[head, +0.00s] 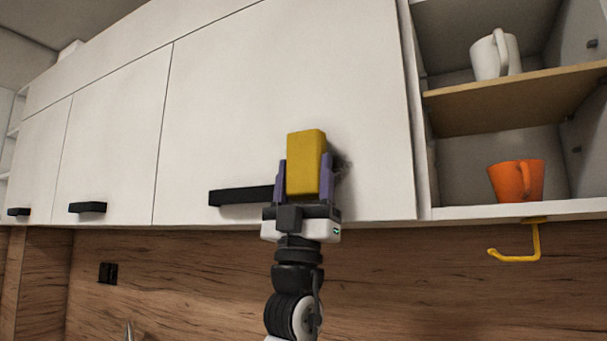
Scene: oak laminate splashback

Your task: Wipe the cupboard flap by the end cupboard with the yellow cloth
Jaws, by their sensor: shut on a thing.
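The yellow cloth (305,150) shows as a thick folded block in the head view. My gripper (304,178) is shut on it, with one purple finger on each side, and the cloth sticks up above the fingertips. The white cupboard flap (290,75) beside the open end cupboard (428,170) is right behind the cloth. A dark smudge (344,167) shows on the flap just right of the cloth. I cannot tell whether the cloth touches the flap. My gripper covers the right end of the flap's black handle (240,196).
A white mug (494,57) stands on the end cupboard's wooden shelf, and an orange mug (515,181) stands below it. A yellow hook (520,255) hangs underneath. More white flaps (110,140) with black handles run left. A black socket (108,272) sits on the wood splashback (190,280).

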